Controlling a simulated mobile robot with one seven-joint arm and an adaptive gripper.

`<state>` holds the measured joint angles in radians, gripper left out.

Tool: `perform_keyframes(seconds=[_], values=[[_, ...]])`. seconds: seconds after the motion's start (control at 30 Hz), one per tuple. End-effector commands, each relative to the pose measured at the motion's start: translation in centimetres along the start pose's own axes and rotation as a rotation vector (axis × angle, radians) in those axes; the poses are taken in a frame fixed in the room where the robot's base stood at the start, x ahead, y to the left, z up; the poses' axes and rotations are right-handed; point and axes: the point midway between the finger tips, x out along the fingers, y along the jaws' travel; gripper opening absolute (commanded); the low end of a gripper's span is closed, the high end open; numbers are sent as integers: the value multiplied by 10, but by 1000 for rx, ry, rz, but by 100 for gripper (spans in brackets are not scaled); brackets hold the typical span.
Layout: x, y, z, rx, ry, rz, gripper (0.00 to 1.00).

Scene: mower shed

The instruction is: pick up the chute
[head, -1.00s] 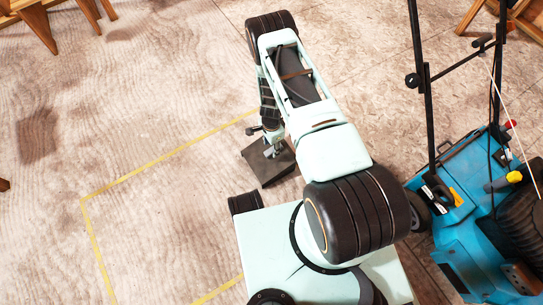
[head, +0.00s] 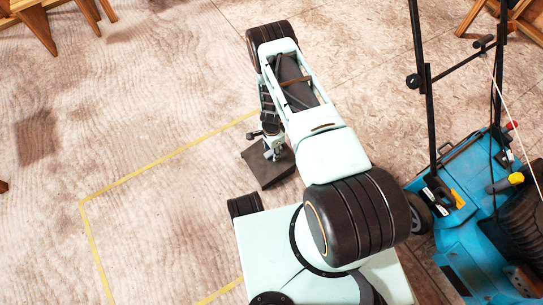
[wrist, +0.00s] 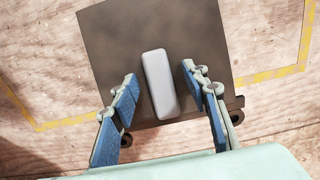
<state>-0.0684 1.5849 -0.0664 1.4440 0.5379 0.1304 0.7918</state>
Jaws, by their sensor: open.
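The chute (head: 266,170) is a dark, flat-sided piece on the floor below my gripper in the head view. In the wrist view the chute (wrist: 112,40) shows as a dark brown square with a pale grey, rounded bar (wrist: 160,84) standing out in its middle, like a handle. My gripper (wrist: 158,72) is open, with one blue-padded finger on each side of the bar and a visible gap on both sides. In the head view my gripper (head: 272,148) is over the chute and partly hidden by my arm.
A blue mower (head: 460,215) with a black upright handle stands at the right. Yellow tape (head: 150,174) marks the floor around the chute's area. Wooden furniture legs (head: 38,28) show at the top left.

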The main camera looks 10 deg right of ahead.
Motion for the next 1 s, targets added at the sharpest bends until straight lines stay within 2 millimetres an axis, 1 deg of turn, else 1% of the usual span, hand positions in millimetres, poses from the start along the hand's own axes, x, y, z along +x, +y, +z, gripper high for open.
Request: perform_keyframes(seconds=[0.13, 0.5, 1.0], values=[[0, 0, 0, 0, 0, 0, 41], [0, 0, 0, 0, 0, 0, 0], [-1, 0, 0, 0, 0, -1, 0]])
